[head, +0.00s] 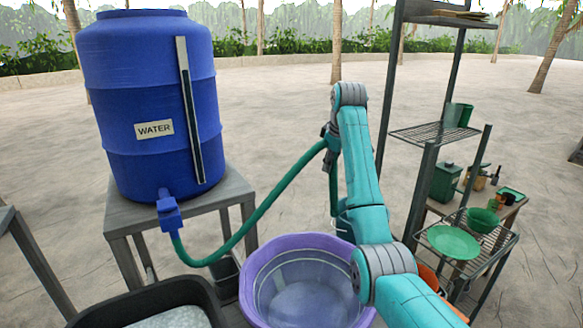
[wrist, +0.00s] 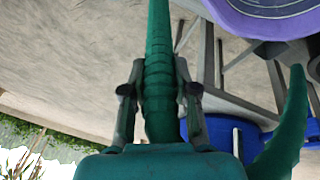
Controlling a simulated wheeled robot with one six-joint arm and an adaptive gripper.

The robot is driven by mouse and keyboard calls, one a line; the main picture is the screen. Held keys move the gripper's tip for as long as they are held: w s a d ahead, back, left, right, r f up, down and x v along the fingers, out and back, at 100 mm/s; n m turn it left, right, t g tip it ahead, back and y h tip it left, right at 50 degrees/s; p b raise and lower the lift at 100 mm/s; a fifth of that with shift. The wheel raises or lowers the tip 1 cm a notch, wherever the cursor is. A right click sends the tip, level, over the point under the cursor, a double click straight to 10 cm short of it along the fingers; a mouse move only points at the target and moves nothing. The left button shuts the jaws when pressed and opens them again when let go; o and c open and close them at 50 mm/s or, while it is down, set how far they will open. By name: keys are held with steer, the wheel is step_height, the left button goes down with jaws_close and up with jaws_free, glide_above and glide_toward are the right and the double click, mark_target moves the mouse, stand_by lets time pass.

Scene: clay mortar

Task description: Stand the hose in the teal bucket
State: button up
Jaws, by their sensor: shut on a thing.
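The green hose (head: 275,199) runs from the tap of the blue water barrel up to my gripper (head: 330,143). My gripper is shut on the hose, high above the ground, and a short free end hangs below it. In the wrist view, the hose (wrist: 160,75) lies between the two fingers of my gripper (wrist: 160,92), and another stretch of it curves at the right. A teal shape (head: 344,222) shows behind the purple tub, beside my arm. It may be the teal bucket, but my arm hides most of it and its opening is not clear.
The blue barrel (head: 150,85) stands on a grey table (head: 235,190) at left. A purple tub (head: 258,285) is at the front, beside a black tray (head: 212,290). An orange container (head: 428,275) is partly hidden by my arm. A shelf rack (head: 418,190) stands at right.

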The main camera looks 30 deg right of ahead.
steer(key=s+d, duration=0.3)
steer(key=d, duration=0.3)
steer(key=w+d+f, duration=0.1)
steer(key=d+f, duration=0.1)
steer(key=f, duration=0.7)
steer(key=d+f, duration=0.2)
steer(key=f, duration=0.8)
steer(key=shift+w+d, duration=0.25)
steer(key=shift+w, duration=0.15)
steer(key=o, duration=1.9)
steer(key=shift+h, duration=0.3)
steer(key=shift+r, duration=0.1)
steer(key=v, duration=1)
steer(key=shift+r, duration=0.45)
